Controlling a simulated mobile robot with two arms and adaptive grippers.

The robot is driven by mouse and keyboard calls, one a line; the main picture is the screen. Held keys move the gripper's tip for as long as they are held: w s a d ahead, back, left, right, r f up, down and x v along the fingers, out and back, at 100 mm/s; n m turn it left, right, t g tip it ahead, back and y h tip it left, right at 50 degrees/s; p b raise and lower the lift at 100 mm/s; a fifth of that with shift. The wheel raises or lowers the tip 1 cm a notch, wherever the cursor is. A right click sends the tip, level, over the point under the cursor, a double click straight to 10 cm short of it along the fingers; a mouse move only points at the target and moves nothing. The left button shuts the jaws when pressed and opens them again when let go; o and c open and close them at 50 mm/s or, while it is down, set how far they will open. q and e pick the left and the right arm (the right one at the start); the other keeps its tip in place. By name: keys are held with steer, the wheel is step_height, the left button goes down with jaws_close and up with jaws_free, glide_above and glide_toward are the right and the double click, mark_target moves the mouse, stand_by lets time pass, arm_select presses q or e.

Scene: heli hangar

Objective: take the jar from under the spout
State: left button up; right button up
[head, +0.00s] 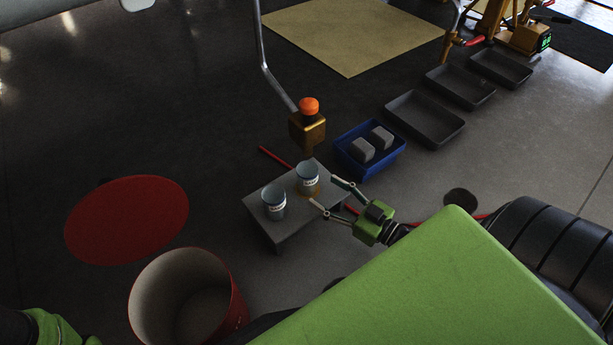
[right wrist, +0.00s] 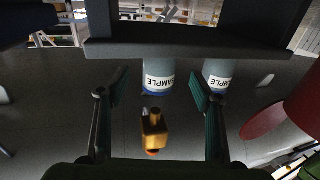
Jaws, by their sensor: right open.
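Two grey-blue jars with white labels stand upright on a small grey stand (head: 285,236) in the head view. The jar under the spout (head: 307,182) is the right one; the other jar (head: 273,204) is at its left. The brass spout block (head: 308,130) with an orange knob is just above the right jar. My right gripper (head: 324,192) is open beside that jar, fingers pointing at it. In the upside-down right wrist view, the jar (right wrist: 159,78) lies between the open fingers, apart from both; the second jar (right wrist: 219,75) is partly behind the right finger.
A blue tray (head: 345,163) with two grey blocks is behind the stand at the right, with several empty dark trays (head: 424,117) beyond. A red bin (head: 237,307) stands at the front left. A red disc (head: 127,220) lies on the floor.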

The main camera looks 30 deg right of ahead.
mark_target(316, 185)
steer(key=shift+x, duration=0.95)
steer(key=b+x, duration=0.4)
steer(key=shift+w+f, duration=0.1)
steer(key=shift+w, duration=0.05)
steer(key=shift+w+a+b, duration=0.2)
steer(key=shift+w+b, duration=0.25)
steer(key=shift+w, duration=0.05)
steer(key=shift+r, duration=0.2)
steer(key=c, duration=1.2)
